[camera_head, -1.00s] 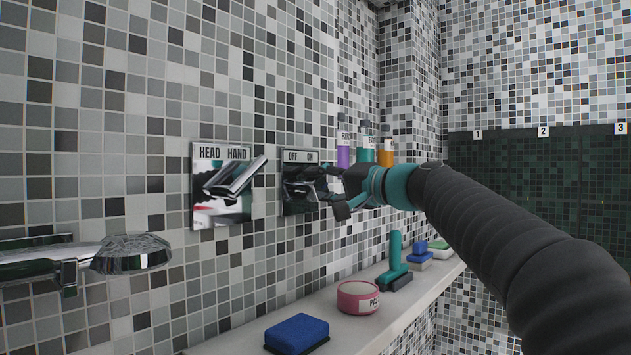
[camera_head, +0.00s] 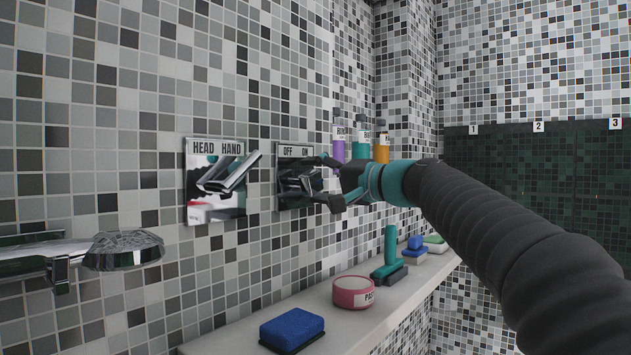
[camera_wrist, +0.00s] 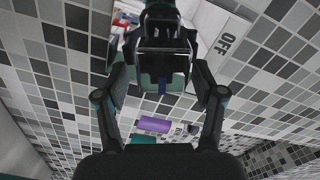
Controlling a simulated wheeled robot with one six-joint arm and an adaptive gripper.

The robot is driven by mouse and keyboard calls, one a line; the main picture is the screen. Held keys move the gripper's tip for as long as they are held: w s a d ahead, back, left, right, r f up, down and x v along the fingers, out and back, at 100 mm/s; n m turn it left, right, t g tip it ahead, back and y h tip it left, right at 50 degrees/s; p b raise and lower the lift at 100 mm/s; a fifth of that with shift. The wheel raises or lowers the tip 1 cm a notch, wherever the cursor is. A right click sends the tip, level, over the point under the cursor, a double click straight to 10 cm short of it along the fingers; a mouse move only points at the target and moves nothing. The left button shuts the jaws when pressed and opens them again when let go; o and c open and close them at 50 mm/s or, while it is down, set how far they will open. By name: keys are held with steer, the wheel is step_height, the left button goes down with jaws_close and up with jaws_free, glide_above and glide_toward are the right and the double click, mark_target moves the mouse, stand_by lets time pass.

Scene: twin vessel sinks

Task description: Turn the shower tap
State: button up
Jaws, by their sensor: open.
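The OFF/ON tap plate (camera_head: 284,204) is on the tiled wall, with its dark chrome lever (camera_head: 290,184) sticking out. My gripper (camera_head: 314,178) is open at the right side of this lever, one finger above and one below it. In the wrist view the chrome tap lever (camera_wrist: 163,65) shows between the two spread fingers of my gripper (camera_wrist: 161,78), with the OFF label (camera_wrist: 226,42) to the right. Whether a finger touches the lever is unclear. My fingers partly hide the lever in the head view.
A HEAD/HAND plate with its lever (camera_head: 228,176) is left of the tap, and a shower head (camera_head: 122,250) is lower left. Below, a shelf (camera_head: 345,325) carries a blue sponge (camera_head: 291,328), a pink tub (camera_head: 353,292) and a teal brush (camera_head: 391,250). Bottles (camera_head: 361,138) stand behind my gripper.

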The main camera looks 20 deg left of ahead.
steer(key=shift+s+d, duration=0.1)
steer(key=shift+d, duration=0.05)
steer(key=v, duration=1.1)
steer(key=shift+d, duration=0.3)
steer(key=shift+s, duration=0.15)
